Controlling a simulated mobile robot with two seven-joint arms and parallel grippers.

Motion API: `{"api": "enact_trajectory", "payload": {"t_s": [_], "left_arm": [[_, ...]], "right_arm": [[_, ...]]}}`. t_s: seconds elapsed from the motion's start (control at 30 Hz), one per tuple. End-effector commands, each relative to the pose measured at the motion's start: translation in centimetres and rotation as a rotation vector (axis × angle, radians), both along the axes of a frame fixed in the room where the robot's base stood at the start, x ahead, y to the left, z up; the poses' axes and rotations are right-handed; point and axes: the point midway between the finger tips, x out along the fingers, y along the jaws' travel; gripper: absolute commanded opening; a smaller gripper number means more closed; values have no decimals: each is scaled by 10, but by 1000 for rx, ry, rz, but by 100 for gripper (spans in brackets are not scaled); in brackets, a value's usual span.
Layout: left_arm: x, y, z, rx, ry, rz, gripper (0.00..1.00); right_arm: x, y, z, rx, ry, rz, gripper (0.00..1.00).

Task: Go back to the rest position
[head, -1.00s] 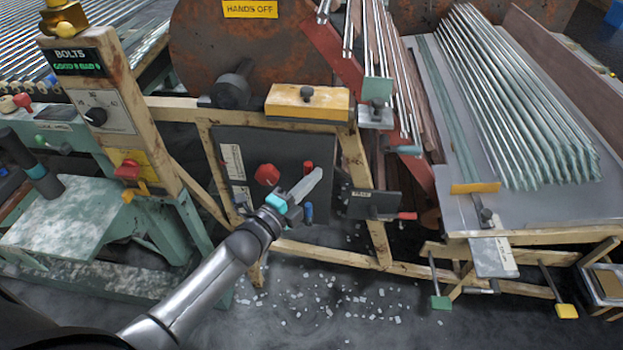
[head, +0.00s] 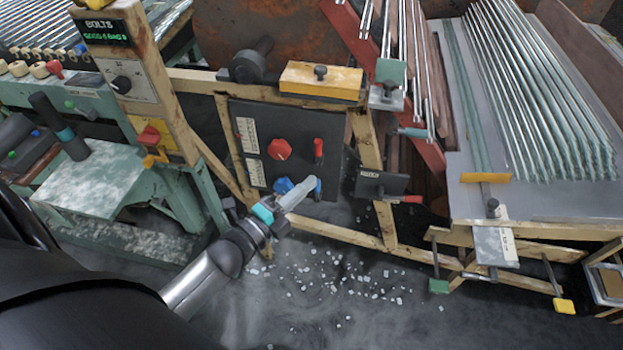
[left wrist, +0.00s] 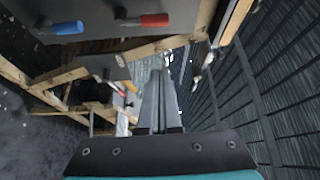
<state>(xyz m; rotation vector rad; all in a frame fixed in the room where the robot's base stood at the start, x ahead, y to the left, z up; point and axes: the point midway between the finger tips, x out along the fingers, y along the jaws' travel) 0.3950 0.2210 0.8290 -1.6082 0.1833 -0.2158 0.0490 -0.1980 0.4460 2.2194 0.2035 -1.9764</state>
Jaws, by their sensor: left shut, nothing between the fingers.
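My left gripper (head: 302,190) is shut and empty, in front of the lower edge of the dark control panel (head: 262,140) in the head view. Its fingers point up and to the right, and they partly cover the blue knob (head: 284,186). In the left wrist view the closed fingers (left wrist: 158,85) stand in the middle of the picture, with no object between them. My right gripper is in neither view.
The panel also bears a red knob (head: 279,149) and a red lever (head: 318,151). A wooden frame (head: 345,238) runs below it. A green machine bench (head: 95,185) stands left, and a glass tubing table (head: 560,205) stands right. White bits litter the floor.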

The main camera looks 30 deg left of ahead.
Motion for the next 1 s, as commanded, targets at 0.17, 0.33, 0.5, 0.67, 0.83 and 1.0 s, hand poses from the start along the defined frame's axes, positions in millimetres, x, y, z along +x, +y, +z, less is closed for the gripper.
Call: {"api": "enact_trajectory", "payload": {"t_s": [0.17, 0.33, 0.5, 0.67, 0.83, 1.0], "left_arm": [[0, 0, 0, 0, 0, 0, 0], [0, 0, 0, 0, 0, 0, 0], [0, 0, -3, -6, 8, 3, 0], [-8, 7, -50, -112, 156, 60, 0], [-49, 15, -162, -369, 502, 232, 0], [-127, 10, -267, -616, 851, 473, 0]], "right_arm": [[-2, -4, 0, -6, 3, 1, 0], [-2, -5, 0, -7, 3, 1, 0], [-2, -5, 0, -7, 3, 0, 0], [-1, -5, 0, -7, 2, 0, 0], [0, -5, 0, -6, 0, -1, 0], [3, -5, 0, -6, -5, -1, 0]]}}
